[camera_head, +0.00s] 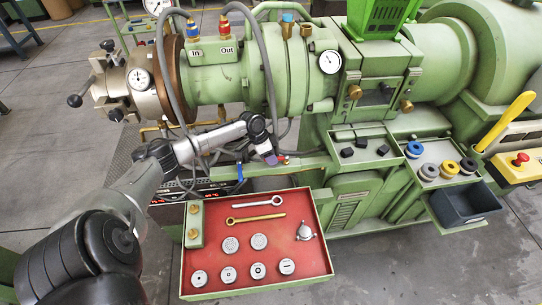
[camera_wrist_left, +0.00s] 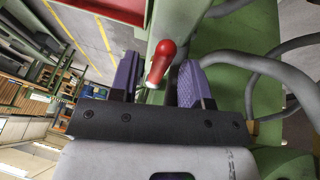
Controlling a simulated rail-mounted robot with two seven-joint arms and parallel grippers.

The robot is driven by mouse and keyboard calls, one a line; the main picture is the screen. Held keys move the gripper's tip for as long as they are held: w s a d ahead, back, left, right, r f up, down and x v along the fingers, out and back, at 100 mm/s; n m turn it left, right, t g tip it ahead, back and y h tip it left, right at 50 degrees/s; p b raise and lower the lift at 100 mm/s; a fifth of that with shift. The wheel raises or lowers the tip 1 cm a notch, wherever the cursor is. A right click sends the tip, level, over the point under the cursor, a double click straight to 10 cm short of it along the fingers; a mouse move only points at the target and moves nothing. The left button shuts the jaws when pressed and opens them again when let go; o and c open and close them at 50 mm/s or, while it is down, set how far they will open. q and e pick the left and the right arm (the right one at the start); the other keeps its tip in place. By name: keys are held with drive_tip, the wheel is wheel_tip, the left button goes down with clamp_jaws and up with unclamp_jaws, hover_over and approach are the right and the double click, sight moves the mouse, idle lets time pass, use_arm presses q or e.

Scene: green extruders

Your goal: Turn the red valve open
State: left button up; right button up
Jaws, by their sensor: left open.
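The red valve handle (camera_wrist_left: 160,62) shows in the left wrist view between the two purple finger pads of my left gripper (camera_wrist_left: 156,80). The fingers are open, with a visible gap on either side of the handle. In the head view my left gripper (camera_head: 271,158) is at the front of the green extruder (camera_head: 290,85), just above its front ledge. Only a small red bit of the valve (camera_head: 283,158) shows there beside the fingertips; the gripper hides the rest. My right gripper is not in view.
A blue valve handle (camera_head: 239,172) is left of the gripper. Grey hoses (camera_head: 266,75) hang close to the arm. A red-lined tray (camera_head: 320,262) with tools and discs lies below. A dark bin (camera_head: 468,203) is at the right. Open floor (camera_head: 50,150) is at the left.

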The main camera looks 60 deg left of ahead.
use_arm(q)
drive_tip(key=shift+c, duration=0.3)
clamp_jaws()
idle(0.3)
